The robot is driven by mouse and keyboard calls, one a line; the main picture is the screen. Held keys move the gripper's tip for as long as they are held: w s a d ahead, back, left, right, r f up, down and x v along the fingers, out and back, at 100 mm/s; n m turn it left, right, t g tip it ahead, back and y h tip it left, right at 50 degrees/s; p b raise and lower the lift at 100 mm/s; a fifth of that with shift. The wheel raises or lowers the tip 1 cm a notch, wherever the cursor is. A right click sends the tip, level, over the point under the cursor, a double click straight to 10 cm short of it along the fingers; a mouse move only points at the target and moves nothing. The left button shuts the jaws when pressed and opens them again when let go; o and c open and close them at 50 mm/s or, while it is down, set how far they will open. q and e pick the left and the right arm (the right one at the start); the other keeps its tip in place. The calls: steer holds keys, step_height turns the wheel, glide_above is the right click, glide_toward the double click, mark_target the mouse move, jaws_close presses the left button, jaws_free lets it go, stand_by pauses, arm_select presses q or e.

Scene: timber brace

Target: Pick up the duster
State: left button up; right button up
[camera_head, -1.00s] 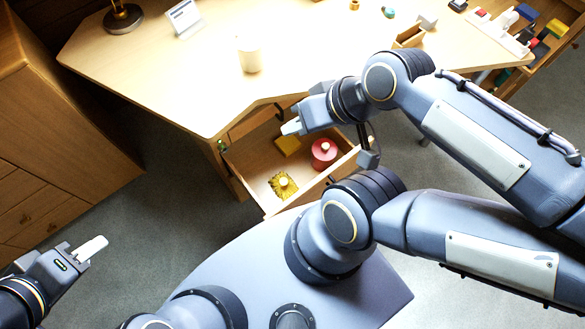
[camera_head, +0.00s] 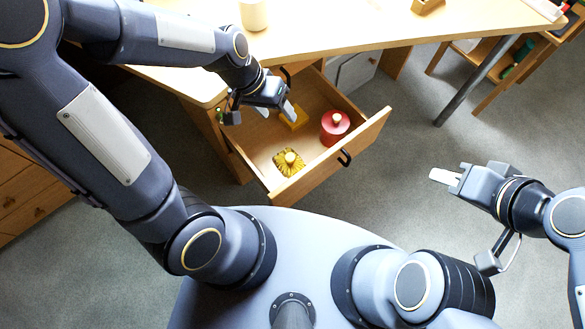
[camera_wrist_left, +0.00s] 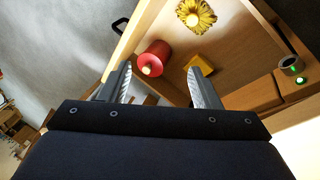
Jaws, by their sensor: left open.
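The duster (camera_head: 289,162) looks like a yellow, fringed piece with a round pale knob. It lies in the open drawer (camera_head: 365,133), near its front left corner. It also shows at the top of the left wrist view (camera_wrist_left: 195,14). My left gripper (camera_head: 277,107) is open and empty above the back of the drawer, apart from the duster. In the left wrist view its spread fingers (camera_wrist_left: 160,75) have the duster beyond them. My right gripper (camera_head: 445,177) is outside the drawer to the right, over the floor; its finger gap cannot be made out.
A red round container (camera_head: 334,127) and a yellow block (camera_head: 294,118) lie in the same drawer, behind the duster. The drawer walls surround them. The desk top (camera_head: 330,22) stands above the drawer's back, with a cream cup (camera_head: 254,14) on it.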

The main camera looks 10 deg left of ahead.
arm_select(q)
steer(key=m+g+y+b, duration=0.1)
steer(key=y+b, duration=0.1)
steer(key=b, duration=0.1)
glide_above(290, 157)
steer(key=s, duration=0.1)
step_height(290, 157, down, 13)
steer(key=f+b, duration=0.1)
steer(key=f, duration=0.3)
steer(key=f+m+y+b, duration=0.1)
steer(key=f, duration=0.3)
steer(key=f+m+y+b, duration=0.1)
steer(key=f+b, duration=0.1)
steer(key=f, duration=0.3)
steer(key=shift+w, duration=0.4)
step_height(290, 157, down, 5)
steer(key=shift+f+b, duration=0.1)
steer(key=shift+b, duration=0.85)
arm_select(e)
step_height(290, 157, down, 11)
steer(key=shift+r, duration=0.15)
arm_select(q)
steer(key=c, duration=1.1)
